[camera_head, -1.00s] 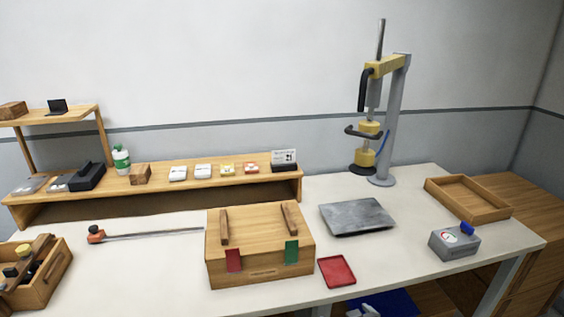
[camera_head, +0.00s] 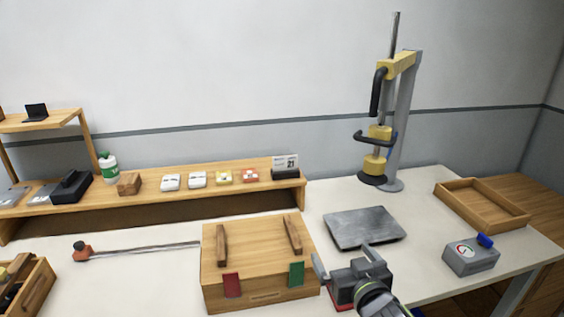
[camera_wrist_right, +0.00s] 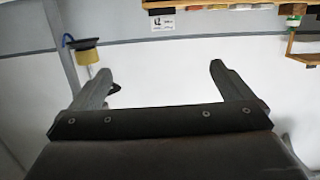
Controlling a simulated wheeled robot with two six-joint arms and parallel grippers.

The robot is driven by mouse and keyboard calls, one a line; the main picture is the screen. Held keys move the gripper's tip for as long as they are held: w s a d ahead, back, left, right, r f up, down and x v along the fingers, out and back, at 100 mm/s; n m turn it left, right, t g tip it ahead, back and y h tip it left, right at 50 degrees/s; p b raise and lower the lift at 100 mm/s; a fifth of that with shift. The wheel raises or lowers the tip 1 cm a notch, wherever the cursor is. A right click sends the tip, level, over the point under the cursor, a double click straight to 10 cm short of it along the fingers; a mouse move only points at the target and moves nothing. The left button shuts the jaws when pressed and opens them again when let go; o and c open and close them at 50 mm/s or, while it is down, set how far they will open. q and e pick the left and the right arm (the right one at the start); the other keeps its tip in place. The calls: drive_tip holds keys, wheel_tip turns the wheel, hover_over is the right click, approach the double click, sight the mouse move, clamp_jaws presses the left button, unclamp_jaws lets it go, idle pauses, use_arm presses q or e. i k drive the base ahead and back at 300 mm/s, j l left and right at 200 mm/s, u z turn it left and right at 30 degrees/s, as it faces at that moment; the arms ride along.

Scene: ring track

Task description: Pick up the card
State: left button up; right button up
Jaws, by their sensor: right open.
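A white card with black print (camera_head: 285,162) stands upright in a dark holder at the right end of the wooden shelf. It also shows, upside down, at the top of the right wrist view (camera_wrist_right: 162,23). My right gripper (camera_head: 346,261) is at the lower middle of the head view, right of the wooden box, far in front of and below the card. Its two fingers (camera_wrist_right: 154,82) are spread apart with nothing between them. My left gripper is in neither view now.
The wooden box (camera_head: 252,250) with red and green tabs is left of my right gripper. A grey plate (camera_head: 364,227) lies beyond it. A yellow press (camera_head: 377,150) stands behind. Small boxes line the shelf (camera_head: 235,192). A grey gauge box (camera_head: 471,257) is at right.

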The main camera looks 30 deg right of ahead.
sight(290, 162)
drive_tip(key=i+l, duration=0.2)
drive_tip(key=i, duration=0.35)
drive_tip(key=i+l, duration=0.2)
drive_tip(key=i, duration=0.35)
